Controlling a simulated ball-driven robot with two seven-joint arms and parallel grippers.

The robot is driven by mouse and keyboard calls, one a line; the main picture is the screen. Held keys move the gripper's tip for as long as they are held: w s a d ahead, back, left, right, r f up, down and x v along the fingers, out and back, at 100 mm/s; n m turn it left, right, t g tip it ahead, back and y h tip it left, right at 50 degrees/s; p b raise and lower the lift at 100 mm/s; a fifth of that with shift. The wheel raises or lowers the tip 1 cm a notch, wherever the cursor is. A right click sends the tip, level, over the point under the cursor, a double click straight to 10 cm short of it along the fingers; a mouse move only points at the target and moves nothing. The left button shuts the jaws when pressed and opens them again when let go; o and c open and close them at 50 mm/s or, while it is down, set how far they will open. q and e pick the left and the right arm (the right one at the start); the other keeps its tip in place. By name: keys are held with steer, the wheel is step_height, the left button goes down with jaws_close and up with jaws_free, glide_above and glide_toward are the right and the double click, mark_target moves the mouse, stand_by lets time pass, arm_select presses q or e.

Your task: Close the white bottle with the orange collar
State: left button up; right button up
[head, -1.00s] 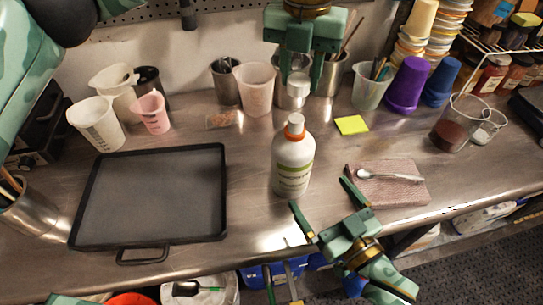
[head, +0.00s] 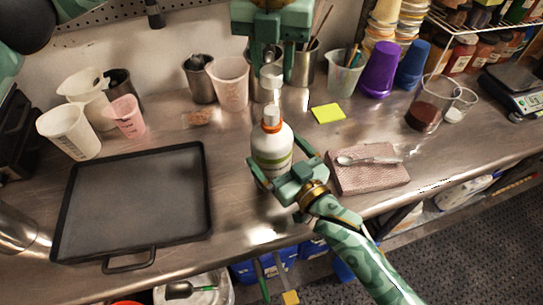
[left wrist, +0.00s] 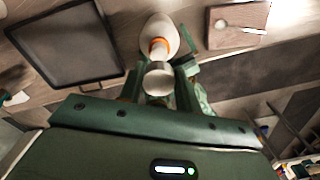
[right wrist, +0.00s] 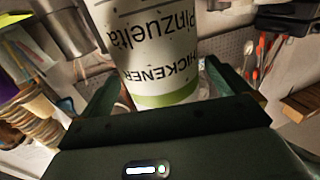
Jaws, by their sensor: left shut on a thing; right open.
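The white bottle (head: 271,150) with an orange collar (head: 271,125) and a white neck stands upright on the steel bench. It also shows in the left wrist view (left wrist: 160,28). My left gripper (head: 270,78) is shut on a white cap (head: 271,73), held above and apart from the bottle. The cap (left wrist: 158,79) shows between the fingers in the left wrist view. My right gripper (head: 278,155) is open, with its fingers on either side of the bottle's body. The right wrist view shows the bottle's label and green band (right wrist: 165,95) between those fingers; contact cannot be told.
A black tray (head: 62,215) lies to the left. A pinkish folded cloth (head: 370,178) with a spoon lies right of the bottle. Cups and metal beakers (head: 228,82) stand behind, with a yellow note (head: 328,113) and a beaker of dark red liquid (head: 425,110) further right.

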mark_target(273, 108)
steer(key=shift+x, duration=0.95)
steer(key=c, duration=1.3)
arm_select(q)
steer(key=shift+f, duration=2.45)
steer(key=shift+f, duration=0.15)
steer(key=shift+f, duration=0.75)
steer(key=shift+f, duration=0.6)
